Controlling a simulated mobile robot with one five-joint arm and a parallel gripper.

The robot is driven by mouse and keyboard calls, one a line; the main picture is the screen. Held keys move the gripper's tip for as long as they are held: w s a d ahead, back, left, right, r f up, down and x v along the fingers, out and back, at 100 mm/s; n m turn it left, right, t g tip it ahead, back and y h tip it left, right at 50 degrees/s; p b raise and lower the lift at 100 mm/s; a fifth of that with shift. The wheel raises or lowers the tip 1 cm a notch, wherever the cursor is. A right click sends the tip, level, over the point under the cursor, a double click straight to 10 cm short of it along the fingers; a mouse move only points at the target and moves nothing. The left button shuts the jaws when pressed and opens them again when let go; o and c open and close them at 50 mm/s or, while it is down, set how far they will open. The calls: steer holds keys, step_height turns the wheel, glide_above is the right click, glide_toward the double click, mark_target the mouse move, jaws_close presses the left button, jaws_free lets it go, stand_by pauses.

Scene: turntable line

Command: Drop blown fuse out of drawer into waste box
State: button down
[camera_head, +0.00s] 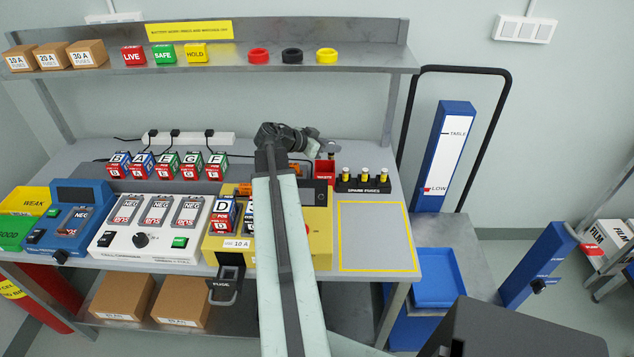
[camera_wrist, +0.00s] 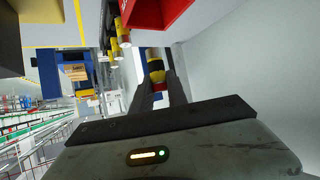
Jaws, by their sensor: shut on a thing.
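My gripper (camera_head: 328,153) is at the back of the bench, over or just behind the red waste box (camera_head: 325,172). In the wrist view my gripper (camera_wrist: 160,92) is shut on a fuse (camera_wrist: 155,66), a small cylinder with dark and yellow bands. The fuse's lower end lies between the fingers. The waste box (camera_wrist: 160,12) shows at the top of the wrist view, apart from the fuse. The fuse drawer (camera_head: 224,286) stands pulled out at the front of the yellow unit (camera_head: 222,250); its inside is mostly hard to see.
The spare fuse rack (camera_head: 363,185) with several yellow-banded fuses stands right of the waste box. A yellow-outlined area (camera_head: 377,236) on the bench is clear. Battery blocks (camera_head: 168,165) stand to the left. A shelf (camera_head: 225,65) hangs above the back.

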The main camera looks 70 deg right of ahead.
mark_target(330, 158)
step_height(330, 158, down, 6)
steer(key=b, duration=0.5)
steer(key=shift+w+b, duration=0.1)
steer(key=shift+b, duration=0.25)
steer(key=shift+r, duration=0.1)
steer(key=c, duration=1.2)
jaws_free()
steer(key=shift+c, duration=0.2)
steer(key=p+v, duration=0.4)
steer(key=v, duration=0.3)
steer(key=shift+a+r, duration=0.2)
steer(key=shift+a, duration=0.1)
steer(key=shift+w, duration=0.15)
